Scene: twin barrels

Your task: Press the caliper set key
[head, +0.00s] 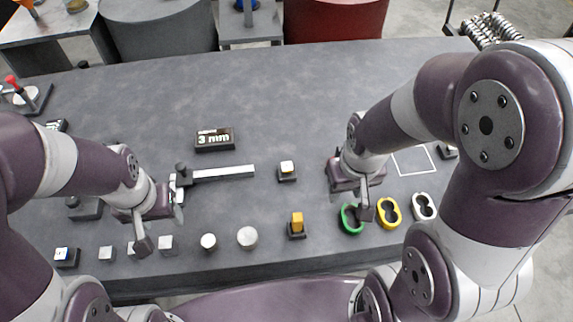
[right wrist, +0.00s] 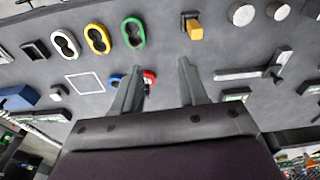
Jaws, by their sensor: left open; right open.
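The caliper (head: 222,173) is a silver bar with a dark jaw at its left end, lying mid-table in the head view. It also shows at the right of the right wrist view (right wrist: 243,74). A small key with a cream top on a black base (head: 287,172) stands just right of the bar; no label on it is readable. A black display (head: 214,139) behind the caliper reads "3 mm". My left gripper (head: 160,226) is open and empty, left of and nearer than the caliper. My right gripper (head: 352,193) is open and empty, right of the cream-topped key; its fingers also show in the right wrist view (right wrist: 158,88).
A yellow block on a black base (head: 297,223) stands near the front edge. Green (head: 345,221), yellow (head: 383,217) and white (head: 418,209) oval rings lie to the right. Pale cylinders (head: 247,237) and cubes line the front left. The table's back middle is clear.

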